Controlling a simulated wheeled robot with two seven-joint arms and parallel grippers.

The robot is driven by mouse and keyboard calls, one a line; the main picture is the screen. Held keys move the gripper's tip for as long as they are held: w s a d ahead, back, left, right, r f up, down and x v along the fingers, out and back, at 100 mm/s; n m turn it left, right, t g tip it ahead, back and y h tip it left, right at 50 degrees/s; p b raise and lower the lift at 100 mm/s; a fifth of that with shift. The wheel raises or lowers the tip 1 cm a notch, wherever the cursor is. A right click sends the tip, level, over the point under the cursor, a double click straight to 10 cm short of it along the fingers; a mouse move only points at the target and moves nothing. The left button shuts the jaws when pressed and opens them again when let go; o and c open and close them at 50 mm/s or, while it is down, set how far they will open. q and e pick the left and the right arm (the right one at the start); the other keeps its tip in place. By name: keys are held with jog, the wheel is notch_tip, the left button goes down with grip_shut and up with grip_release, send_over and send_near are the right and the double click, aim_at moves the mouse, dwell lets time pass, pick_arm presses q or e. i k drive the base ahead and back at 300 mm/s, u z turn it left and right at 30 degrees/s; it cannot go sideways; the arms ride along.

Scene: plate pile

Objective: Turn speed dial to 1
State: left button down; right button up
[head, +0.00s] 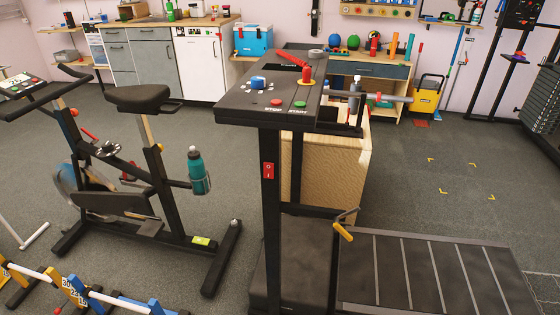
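The treadmill console (238,100) stands near the middle of the head view, on a dark post. A blue knob (257,82) with a pale mark sits on its left part. A red knob (306,74) on a yellow base sits farther right. I cannot tell which one is the speed dial, and the scale marks are too small to read. A red button (276,102) and a green button (300,105) lie along the near edge, above "STOP" and "START" lettering. Neither of my grippers is in view.
The treadmill deck (420,270) extends right on the floor. A red switch (268,170) is on the post. An exercise bike (140,150) with a teal bottle (198,170) stands left. Cabinets (150,65) line the back wall. Open floor (460,180) lies to the right.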

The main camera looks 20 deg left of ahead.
aim_at(257, 82)
jog(key=z, duration=1.05)
jog(key=i, duration=1.3)
jog(key=u, duration=3.2)
